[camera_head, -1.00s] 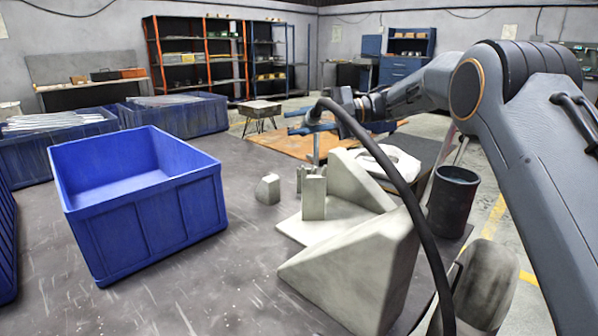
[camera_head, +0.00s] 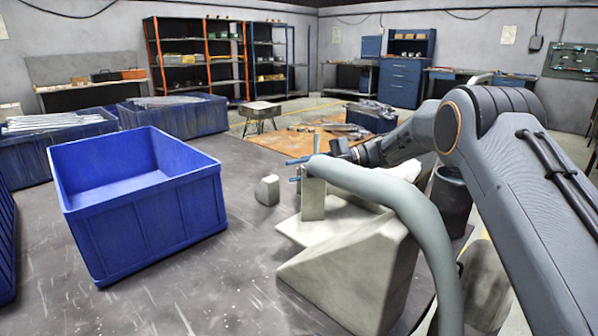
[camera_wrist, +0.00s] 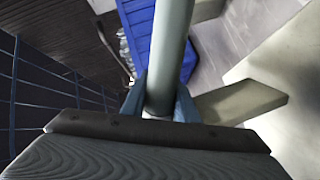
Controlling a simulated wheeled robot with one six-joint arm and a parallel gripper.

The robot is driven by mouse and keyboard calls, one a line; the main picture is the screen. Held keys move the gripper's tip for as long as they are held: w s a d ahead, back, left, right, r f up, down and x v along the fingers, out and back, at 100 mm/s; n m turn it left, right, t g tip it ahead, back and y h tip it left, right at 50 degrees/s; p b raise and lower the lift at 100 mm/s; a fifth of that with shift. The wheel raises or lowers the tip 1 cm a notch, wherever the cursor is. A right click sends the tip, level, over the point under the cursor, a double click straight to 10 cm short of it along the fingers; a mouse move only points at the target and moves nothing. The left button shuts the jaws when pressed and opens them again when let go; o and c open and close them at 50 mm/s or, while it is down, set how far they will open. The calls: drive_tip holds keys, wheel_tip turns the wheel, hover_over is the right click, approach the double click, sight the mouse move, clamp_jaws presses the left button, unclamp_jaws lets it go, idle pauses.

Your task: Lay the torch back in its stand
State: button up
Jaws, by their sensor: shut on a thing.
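My gripper (camera_head: 299,170) has its blue fingers shut on the torch, just above and beside the upright post of a pale stand (camera_head: 313,200). In the wrist view my gripper (camera_wrist: 160,100) closes around the torch's smooth grey tube (camera_wrist: 172,45). In the head view a thick grey hose (camera_head: 400,195) curves from the gripper down to the lower right, crossing in front of my arm. The torch body is mostly hidden there. I cannot tell whether the torch touches the stand. The stand's post also shows in the wrist view (camera_wrist: 240,100).
A blue bin (camera_head: 150,215) stands left on the grey table. A large pale wedge (camera_head: 355,270) is in front, and a dark cup (camera_head: 452,200) is at right. The table between bin and block is clear.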

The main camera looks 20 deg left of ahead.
drive_tip(key=o, duration=1.1)
drive_tip(key=shift+s, duration=0.1)
drive_tip(key=shift+c, duration=0.2)
drive_tip(key=shift+f, duration=0.1)
